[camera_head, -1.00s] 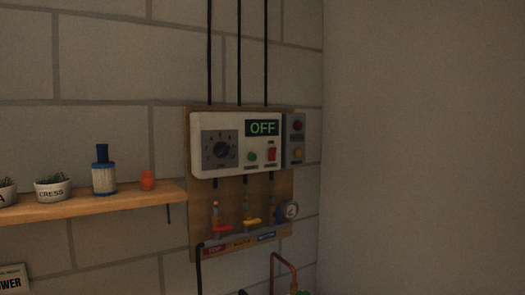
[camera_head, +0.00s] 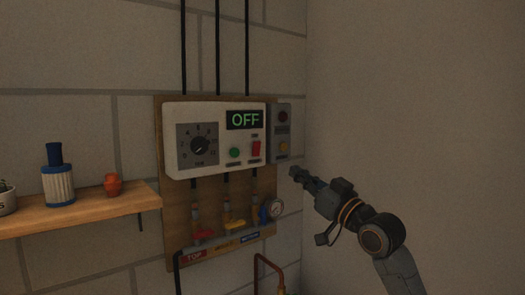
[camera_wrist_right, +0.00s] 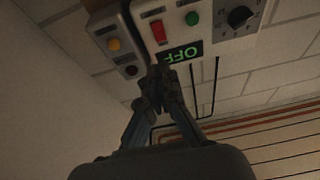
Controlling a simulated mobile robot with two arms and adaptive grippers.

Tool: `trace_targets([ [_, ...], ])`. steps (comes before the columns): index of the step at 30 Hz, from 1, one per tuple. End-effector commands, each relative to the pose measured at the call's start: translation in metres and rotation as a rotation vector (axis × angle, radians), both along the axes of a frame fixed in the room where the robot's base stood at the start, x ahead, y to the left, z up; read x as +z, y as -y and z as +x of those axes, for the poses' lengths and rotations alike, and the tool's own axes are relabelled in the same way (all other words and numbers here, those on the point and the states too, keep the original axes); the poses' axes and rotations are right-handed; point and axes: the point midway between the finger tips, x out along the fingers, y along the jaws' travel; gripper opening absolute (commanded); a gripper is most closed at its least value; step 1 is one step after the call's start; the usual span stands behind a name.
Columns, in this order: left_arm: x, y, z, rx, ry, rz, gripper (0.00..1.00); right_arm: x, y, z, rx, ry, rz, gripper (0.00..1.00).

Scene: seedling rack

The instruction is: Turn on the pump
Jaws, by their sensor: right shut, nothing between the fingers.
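The white pump control box (camera_head: 215,165) is on a wooden board on the wall. Its display (camera_head: 244,120) reads OFF in green. It carries a black dial (camera_head: 200,146), a green button (camera_head: 235,153) and a red switch (camera_head: 255,149). In the right wrist view the box appears upside down, with the red switch (camera_wrist_right: 158,31), green button (camera_wrist_right: 192,18) and display (camera_wrist_right: 182,54). My right gripper (camera_head: 295,173) is shut and empty, to the right of the box and a little below the switch's height; it also shows in the right wrist view (camera_wrist_right: 156,80). My left gripper is out of view.
A grey side box (camera_head: 283,133) with a dark red and a yellow button adjoins the control box. A wooden shelf (camera_head: 100,211) is at left. Bare wall lies right.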

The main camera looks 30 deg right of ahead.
Motion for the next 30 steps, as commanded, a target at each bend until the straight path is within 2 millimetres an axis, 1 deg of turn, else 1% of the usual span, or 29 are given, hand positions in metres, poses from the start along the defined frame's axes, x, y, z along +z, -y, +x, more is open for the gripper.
trace_targets([
  [3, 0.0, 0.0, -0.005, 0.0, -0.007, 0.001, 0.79, -0.001, 0.0, 0.0, 0.0, -0.002, 0.0, 0.0],
  [6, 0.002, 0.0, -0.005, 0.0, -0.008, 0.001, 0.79, 0.001, 0.0, 0.002, -0.001, -0.002, 0.0, 0.0],
  [10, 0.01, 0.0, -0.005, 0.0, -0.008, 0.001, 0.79, 0.007, -0.001, 0.014, 0.001, -0.002, 0.002, 0.0],
  [14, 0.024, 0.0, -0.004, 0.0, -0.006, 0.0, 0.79, 0.017, -0.003, 0.037, 0.002, -0.002, 0.005, 0.0],
  [18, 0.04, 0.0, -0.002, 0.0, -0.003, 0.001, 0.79, 0.027, -0.005, 0.066, 0.0, -0.002, 0.003, 0.0],
  [24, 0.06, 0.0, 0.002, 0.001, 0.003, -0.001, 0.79, 0.039, -0.009, 0.104, 0.0, -0.003, 0.003, 0.0],
  [27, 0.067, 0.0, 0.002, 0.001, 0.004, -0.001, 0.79, 0.041, -0.01, 0.118, 0.001, -0.004, 0.002, 0.0],
  [30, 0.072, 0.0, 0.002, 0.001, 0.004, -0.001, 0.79, 0.042, -0.011, 0.127, 0.0, -0.004, 0.001, 0.0],
])
